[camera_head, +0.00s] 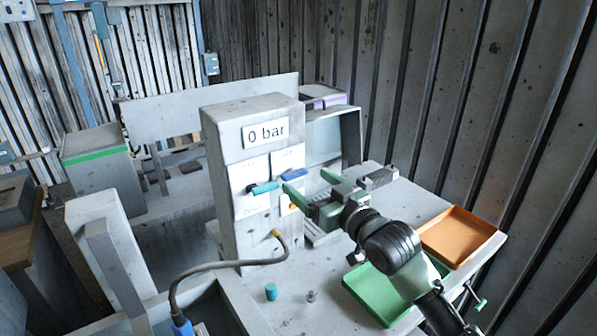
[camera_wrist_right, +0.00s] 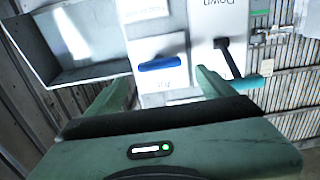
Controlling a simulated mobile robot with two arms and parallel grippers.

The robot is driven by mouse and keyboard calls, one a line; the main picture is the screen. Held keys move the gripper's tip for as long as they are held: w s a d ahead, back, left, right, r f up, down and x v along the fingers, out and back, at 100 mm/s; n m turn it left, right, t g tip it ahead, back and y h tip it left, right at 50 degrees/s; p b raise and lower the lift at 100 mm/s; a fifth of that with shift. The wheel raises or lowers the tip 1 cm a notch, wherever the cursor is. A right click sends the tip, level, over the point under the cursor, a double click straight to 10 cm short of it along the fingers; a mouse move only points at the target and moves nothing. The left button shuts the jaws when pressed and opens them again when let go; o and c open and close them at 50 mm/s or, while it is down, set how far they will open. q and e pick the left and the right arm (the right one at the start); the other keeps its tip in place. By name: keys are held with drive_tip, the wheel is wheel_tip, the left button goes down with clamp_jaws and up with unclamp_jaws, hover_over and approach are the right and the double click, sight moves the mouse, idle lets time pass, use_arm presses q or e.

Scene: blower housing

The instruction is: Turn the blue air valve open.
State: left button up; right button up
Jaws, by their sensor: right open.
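The blue air valve handle (camera_head: 294,174) is a short bar on the front of the grey box under the "0 bar" display (camera_head: 265,133). In the right wrist view the blue handle (camera_wrist_right: 160,64) lies crosswise on a white plate with an upside-down label. My right gripper (camera_head: 307,186) is green, open and empty, facing the panel. In the wrist view its fingertips (camera_wrist_right: 160,82) stand on either side of the handle in the picture; I see no grip on it. My left gripper is not in view.
A teal-tipped lever (camera_head: 263,187) sits just left of the blue handle; it shows close to one fingertip in the wrist view (camera_wrist_right: 248,82). A hose (camera_head: 225,265) curves below. Green (camera_head: 385,295) and orange (camera_head: 460,237) trays and a teal cylinder (camera_head: 271,291) are on the table.

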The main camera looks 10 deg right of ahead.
sight(298, 175)
drive_tip(key=x, duration=0.3)
drive_tip(key=shift+w+a+p, duration=0.1)
drive_tip(key=shift+w+p, duration=0.05)
drive_tip(key=shift+p, duration=0.15)
drive_tip(key=shift+w+a+f, duration=0.1)
drive_tip(key=shift+w+a, duration=0.1)
drive_tip(key=shift+w, duration=0.3)
drive_tip(key=c, duration=1.4)
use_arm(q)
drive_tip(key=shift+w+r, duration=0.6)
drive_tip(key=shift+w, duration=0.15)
